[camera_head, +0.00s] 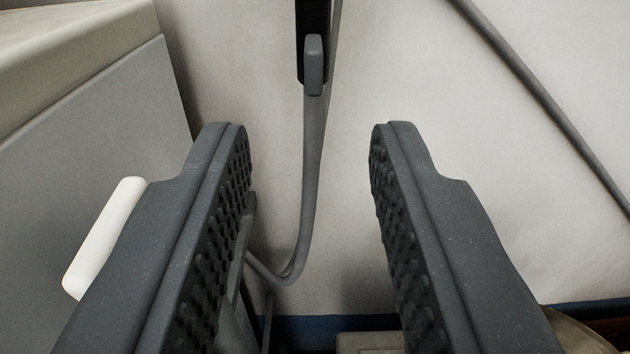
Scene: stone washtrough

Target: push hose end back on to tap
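A thin grey hose (313,150) hangs down the pale wall between my fingers and bends in a loop (287,272) low behind my left finger. At the top, a dark upright fitting (304,45) with a short grey rounded piece (314,66) on it is cut off by the frame edge. I cannot tell whether this fitting is the tap, and I cannot make out the hose end. My gripper (311,130) is open and empty, its studded pads facing each other. The hose appears beyond the fingertips, apart from both pads.
A beige ledge (70,45) over a grey panel (80,150) stands at left. A white rounded bar (103,237) shows beside my left finger. A grey pipe or hose (545,98) slants across the wall at right. A blue band (310,332) and a beige block (368,342) lie low.

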